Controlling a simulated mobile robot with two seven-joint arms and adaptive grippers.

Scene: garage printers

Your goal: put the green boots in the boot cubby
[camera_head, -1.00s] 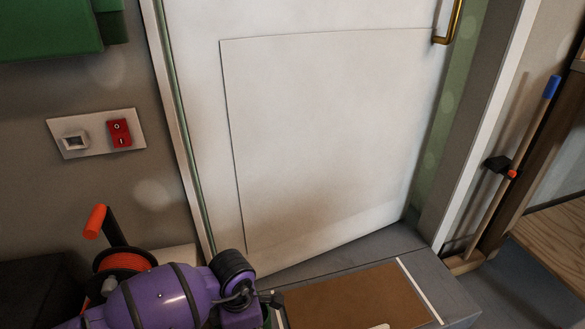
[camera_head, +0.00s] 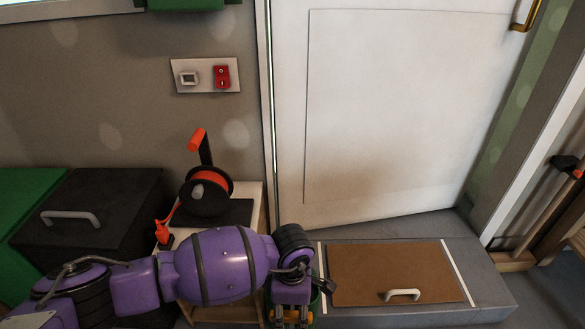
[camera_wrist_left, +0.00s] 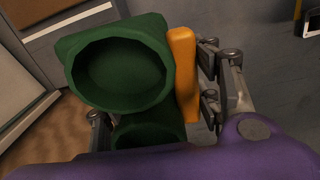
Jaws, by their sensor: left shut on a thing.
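The green boots (camera_wrist_left: 118,75) show in the left wrist view as two dark green openings, one large and one partly hidden behind it. An orange upright piece (camera_wrist_left: 183,75) stands against their right side. My left gripper (camera_wrist_left: 160,112) is shut on the boots, with a finger on either side. In the head view, my left gripper (camera_head: 292,314) is at the bottom edge, left of the grey step, and only slivers of green show around it. My right gripper is not in view. I cannot make out a boot cubby for certain.
A grey step (camera_head: 490,290) carries a brown panel (camera_head: 370,275) with a white handle, before a white door (camera_head: 390,110). A pale wooden unit (camera_head: 255,205) bears an orange cable reel (camera_head: 206,190). A black box (camera_head: 95,205) stands left. A broom leans at right.

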